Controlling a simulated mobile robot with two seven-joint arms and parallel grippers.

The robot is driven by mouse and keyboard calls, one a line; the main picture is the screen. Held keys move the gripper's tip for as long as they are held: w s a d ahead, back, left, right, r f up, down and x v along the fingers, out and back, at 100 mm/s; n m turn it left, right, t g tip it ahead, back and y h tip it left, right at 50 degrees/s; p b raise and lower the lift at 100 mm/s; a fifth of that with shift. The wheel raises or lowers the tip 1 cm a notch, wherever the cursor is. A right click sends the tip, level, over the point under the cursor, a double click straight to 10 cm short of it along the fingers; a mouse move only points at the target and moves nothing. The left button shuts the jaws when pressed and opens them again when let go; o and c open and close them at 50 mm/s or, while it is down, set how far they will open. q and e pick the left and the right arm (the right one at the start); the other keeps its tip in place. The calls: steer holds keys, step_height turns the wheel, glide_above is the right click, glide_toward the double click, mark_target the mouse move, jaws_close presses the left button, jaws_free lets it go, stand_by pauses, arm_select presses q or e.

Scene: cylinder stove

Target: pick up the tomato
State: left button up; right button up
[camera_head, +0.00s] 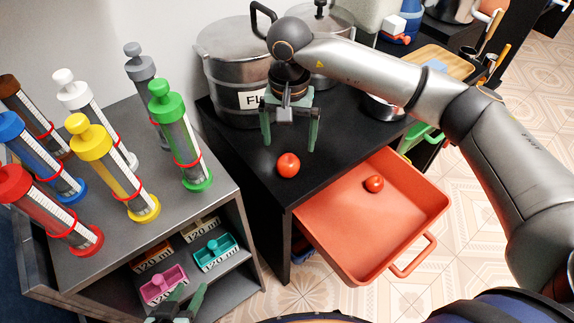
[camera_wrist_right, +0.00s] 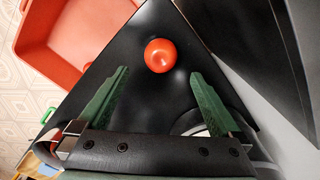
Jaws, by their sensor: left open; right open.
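A red tomato (camera_head: 288,164) sits on the black counter near its front left corner. It also shows in the right wrist view (camera_wrist_right: 160,55), just beyond the fingertips and centred between them. A second red tomato (camera_head: 374,183) lies in the open orange-red drawer (camera_head: 345,235). My right gripper (camera_head: 289,143) is open and empty, its green fingers pointing down, above and behind the counter tomato, apart from it. My left gripper (camera_head: 180,300) is open at the bottom edge, beside the grey shelf unit, partly cut off by the frame.
A large metal pot (camera_head: 222,68) with a label stands behind my right gripper. A grey shelf unit (camera_head: 225,215) on the left holds several coloured cylinders on top and labelled boxes inside. A shallow pan (camera_head: 382,108) is at the counter's right. The counter around the tomato is clear.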

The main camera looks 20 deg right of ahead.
mark_target(288, 159)
steer(key=shift+f, duration=0.75)
steer(key=f, duration=0.5)
steer(key=shift+s+a+f+b, duration=0.1)
steer(key=shift+s+a+b, duration=0.1)
steer(key=shift+s+b, duration=0.1)
steer(key=shift+w, duration=0.1)
steer(key=c, duration=1.5)
